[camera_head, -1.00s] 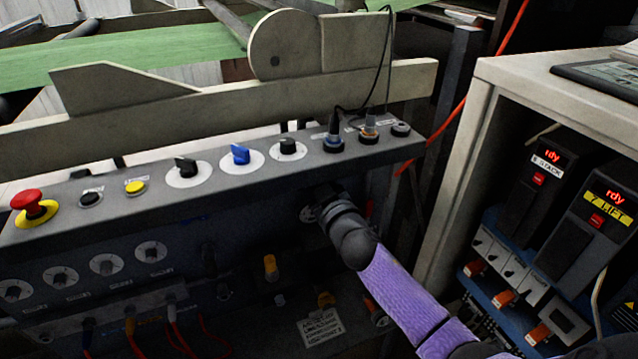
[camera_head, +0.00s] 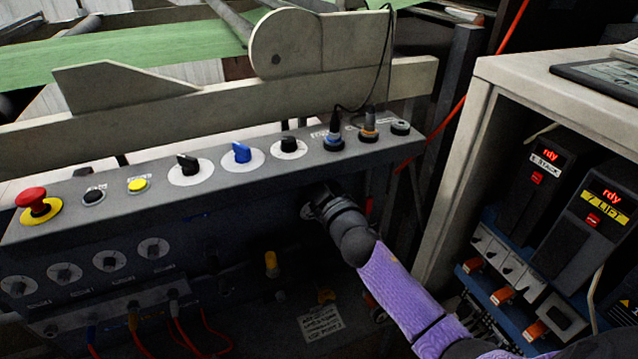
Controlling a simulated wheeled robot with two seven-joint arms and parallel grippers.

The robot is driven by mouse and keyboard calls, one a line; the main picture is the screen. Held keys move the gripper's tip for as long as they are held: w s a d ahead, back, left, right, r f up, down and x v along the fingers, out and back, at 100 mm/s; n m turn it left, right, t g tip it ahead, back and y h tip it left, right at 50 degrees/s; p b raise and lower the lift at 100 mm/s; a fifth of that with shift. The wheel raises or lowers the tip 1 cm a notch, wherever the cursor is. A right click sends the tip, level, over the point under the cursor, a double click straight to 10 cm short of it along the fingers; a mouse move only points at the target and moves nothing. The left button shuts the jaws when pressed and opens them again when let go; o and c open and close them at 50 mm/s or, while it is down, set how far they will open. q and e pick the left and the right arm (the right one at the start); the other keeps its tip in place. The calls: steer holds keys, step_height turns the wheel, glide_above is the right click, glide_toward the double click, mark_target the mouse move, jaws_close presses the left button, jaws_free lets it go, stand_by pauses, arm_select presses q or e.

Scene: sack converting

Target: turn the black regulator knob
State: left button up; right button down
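My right gripper (camera_head: 314,202) comes in from the right on a purple-sleeved arm. Its dark fingers are up against the dark front face of the control panel (camera_head: 110,215), just below its top edge. Other black knobs stand on the panel top: one at mid-left (camera_head: 188,164) and one farther right (camera_head: 289,145). My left gripper is not in view.
The panel top also holds a red emergency stop (camera_head: 33,198), a yellow button (camera_head: 138,185), a blue knob (camera_head: 241,153) and cable plugs (camera_head: 334,138). Several small knobs (camera_head: 109,262) line the lower left face. A cabinet (camera_head: 450,175) with drive units (camera_head: 545,180) stands at right.

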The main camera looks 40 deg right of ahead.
steer(key=shift+c, duration=1.2)
jaws_free()
steer(key=p+v, duration=0.3)
steer(key=v, duration=0.7)
steer(key=shift+p, duration=0.35)
steer(key=shift+w, duration=0.1)
